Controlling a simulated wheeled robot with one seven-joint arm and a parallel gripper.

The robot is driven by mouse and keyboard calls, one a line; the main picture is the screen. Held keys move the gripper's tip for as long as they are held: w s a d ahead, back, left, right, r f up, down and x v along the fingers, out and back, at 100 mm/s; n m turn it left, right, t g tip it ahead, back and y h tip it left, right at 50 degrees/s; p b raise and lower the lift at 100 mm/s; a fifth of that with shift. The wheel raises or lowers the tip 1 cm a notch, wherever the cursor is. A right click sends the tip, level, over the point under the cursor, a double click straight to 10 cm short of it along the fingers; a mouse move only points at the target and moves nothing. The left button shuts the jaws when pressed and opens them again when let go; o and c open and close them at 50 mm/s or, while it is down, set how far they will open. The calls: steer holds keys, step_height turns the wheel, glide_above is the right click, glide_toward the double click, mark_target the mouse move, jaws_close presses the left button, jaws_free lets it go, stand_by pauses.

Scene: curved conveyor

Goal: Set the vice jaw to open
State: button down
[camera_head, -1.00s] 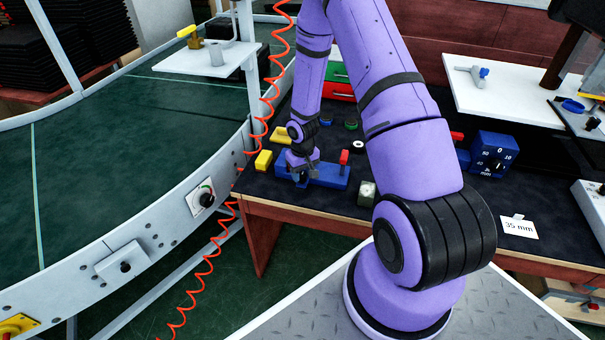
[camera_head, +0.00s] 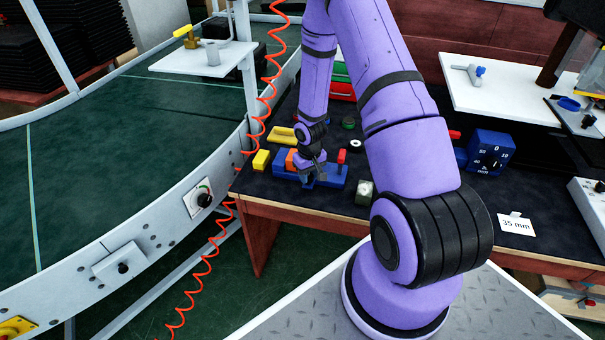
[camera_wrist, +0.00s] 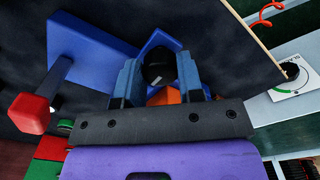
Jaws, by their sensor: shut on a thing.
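The blue vice (camera_head: 335,178) lies on the dark bench top. A post with a red tip (camera_head: 342,156) stands at its right end, and this red tip also shows in the wrist view (camera_wrist: 30,113). An orange block (camera_head: 292,160) sits at the vice's left part, just left of my gripper (camera_head: 313,173). In the wrist view, my gripper (camera_wrist: 160,78) is shut on a round black knob (camera_wrist: 158,68) between its two fingers, with blue parts of the vice behind. A bit of orange shows low between the fingers. My wrist hides part of the vice.
A yellow block (camera_head: 261,160) lies left of the vice and a grey gauge-like block (camera_head: 365,192) right of it. A blue dial box (camera_head: 490,152) and a "35 mm" card (camera_head: 516,224) are farther right. The curved conveyor (camera_head: 130,150) and a coiled red hose (camera_head: 262,108) border the left.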

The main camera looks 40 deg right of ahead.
steer(key=c, duration=1)
jaws_free()
steer(key=shift+s+d, duration=0.2)
steer(key=shift+s, duration=0.05)
step_height(320, 180, up, 11)
steer(key=shift+f, duration=0.1)
